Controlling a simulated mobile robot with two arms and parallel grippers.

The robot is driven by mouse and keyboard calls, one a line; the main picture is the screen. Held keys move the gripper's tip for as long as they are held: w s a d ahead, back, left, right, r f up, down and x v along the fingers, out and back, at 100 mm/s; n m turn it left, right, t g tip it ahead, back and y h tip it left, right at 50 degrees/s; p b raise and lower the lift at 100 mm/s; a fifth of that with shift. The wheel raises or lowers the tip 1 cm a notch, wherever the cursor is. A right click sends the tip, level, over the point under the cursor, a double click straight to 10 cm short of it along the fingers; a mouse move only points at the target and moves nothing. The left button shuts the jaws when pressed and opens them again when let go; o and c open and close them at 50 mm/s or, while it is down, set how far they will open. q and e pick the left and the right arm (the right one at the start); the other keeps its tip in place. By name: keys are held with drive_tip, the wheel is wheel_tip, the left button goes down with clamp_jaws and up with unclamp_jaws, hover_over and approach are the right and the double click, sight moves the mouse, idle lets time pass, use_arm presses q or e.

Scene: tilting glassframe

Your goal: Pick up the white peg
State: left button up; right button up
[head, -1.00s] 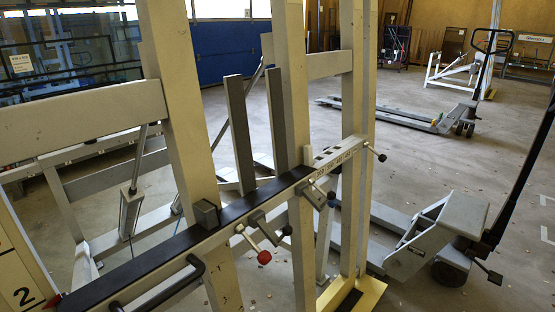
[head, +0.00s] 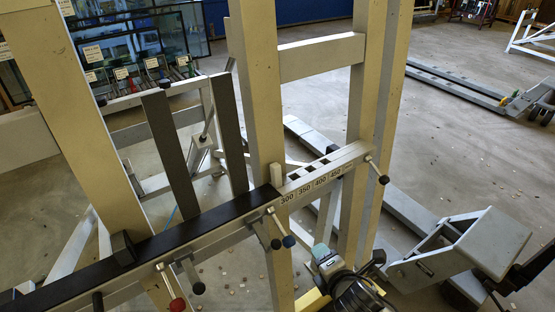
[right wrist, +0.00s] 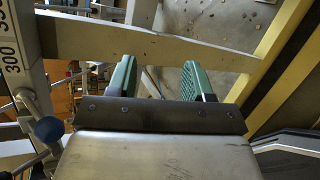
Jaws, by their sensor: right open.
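The white peg (head: 277,175) is a short pale block standing upright on the frame's rail, at the right end of the black strip and beside the "300" mark. My right gripper (head: 321,250) has teal fingers and is below and to the right of the peg, in front of the rail and apart from it. In the right wrist view the two teal fingers (right wrist: 161,82) are spread with nothing held between them. I cannot make out the peg in that view. My left gripper is not in view.
The numbered rail (head: 325,172) has square holes and several knobbed levers below it. Pale upright posts (head: 259,100) stand close by. Two dark bars (head: 171,150) rise behind the rail. Pallet trucks stand on the floor at right. Leaning glass panes (head: 140,50) are at the back left.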

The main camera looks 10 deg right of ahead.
wheel_tip(320, 180, up, 11)
drive_tip(key=w+a+n+t+y+p, duration=0.2)
drive_tip(key=w+n+t+p, duration=0.1)
drive_tip(key=n, duration=0.6)
drive_tip(key=n+y+p, duration=0.2)
drive_tip(key=n+y, duration=0.2)
drive_tip(key=n, duration=0.5)
approach(278, 170)
drive_tip(key=f, duration=0.1)
drive_tip(key=shift+t, duration=0.4)
drive_tip(key=x, duration=0.4)
drive_tip(key=shift+w+a+f+p, duration=0.1)
drive_tip(key=shift+w+a+p, duration=0.1)
drive_tip(key=shift+w+p, duration=0.15)
drive_tip(key=p+x, duration=0.1)
drive_tip(key=x, duration=0.4)
drive_tip(key=shift+w+a, duration=0.2)
drive_tip(key=shift+w, duration=0.15)
drive_tip(key=c, duration=0.8)
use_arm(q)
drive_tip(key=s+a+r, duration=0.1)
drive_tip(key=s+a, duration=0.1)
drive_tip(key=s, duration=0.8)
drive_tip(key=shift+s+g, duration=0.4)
use_arm(e)
drive_tip(key=shift+r, duration=0.25)
clamp_jaws()
